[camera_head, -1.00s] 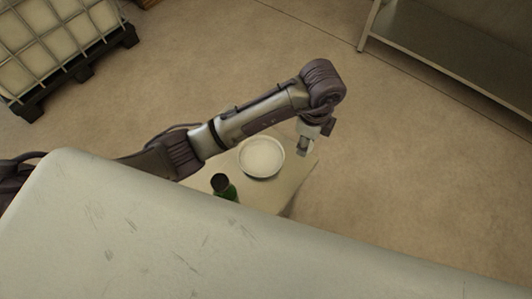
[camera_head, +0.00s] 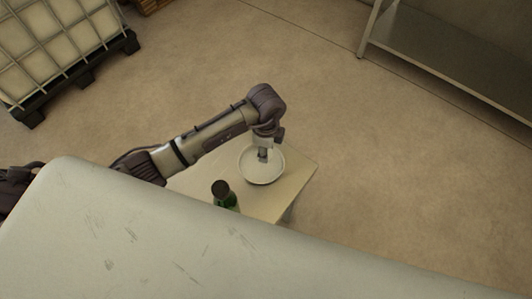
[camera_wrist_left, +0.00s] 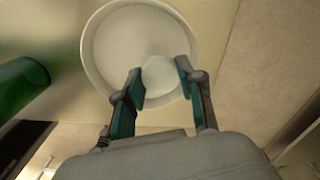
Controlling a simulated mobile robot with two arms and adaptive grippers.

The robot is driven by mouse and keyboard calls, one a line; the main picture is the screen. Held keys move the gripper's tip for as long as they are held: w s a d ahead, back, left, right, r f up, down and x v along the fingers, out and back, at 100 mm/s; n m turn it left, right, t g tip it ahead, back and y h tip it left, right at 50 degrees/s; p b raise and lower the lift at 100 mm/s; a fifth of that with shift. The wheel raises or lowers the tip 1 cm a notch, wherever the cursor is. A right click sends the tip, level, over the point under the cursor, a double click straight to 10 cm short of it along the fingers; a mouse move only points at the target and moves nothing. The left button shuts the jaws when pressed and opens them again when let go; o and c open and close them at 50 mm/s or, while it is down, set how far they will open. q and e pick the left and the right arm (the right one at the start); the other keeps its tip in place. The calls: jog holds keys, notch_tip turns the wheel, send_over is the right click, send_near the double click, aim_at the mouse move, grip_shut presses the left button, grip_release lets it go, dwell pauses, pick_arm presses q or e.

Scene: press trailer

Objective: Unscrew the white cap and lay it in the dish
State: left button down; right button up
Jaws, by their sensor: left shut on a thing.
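The white dish (camera_head: 272,176) lies on a small pale table, and it also shows in the left wrist view (camera_wrist_left: 97,50). My left gripper (camera_head: 263,158) points down over the dish. In the left wrist view its fingers (camera_wrist_left: 160,84) are shut on the white cap (camera_wrist_left: 159,72), a pale disc against the dish's white floor. I cannot tell whether the cap touches the dish. The green bottle (camera_head: 228,200) stands beside the dish, nearer to me, with a dark top; in the left wrist view it is at the left edge (camera_wrist_left: 18,88). My right gripper is not in view.
The small table (camera_head: 296,170) has bare room to the right of the dish. A caged white tank (camera_head: 55,50) on a dark pallet stands at the upper left. A metal shelf unit (camera_head: 450,65) is at the upper right. Open floor lies between them.

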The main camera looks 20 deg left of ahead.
pick_arm(q)
jog(key=shift+f, duration=1.35)
jog(key=shift+f, duration=0.1)
jog(key=shift+f, duration=0.1)
jog(key=c, duration=1)
grip_release()
notch_tip(320, 180, up, 12)
jog(key=shift+r+p, duration=0.2)
jog(key=shift+p, duration=0.15)
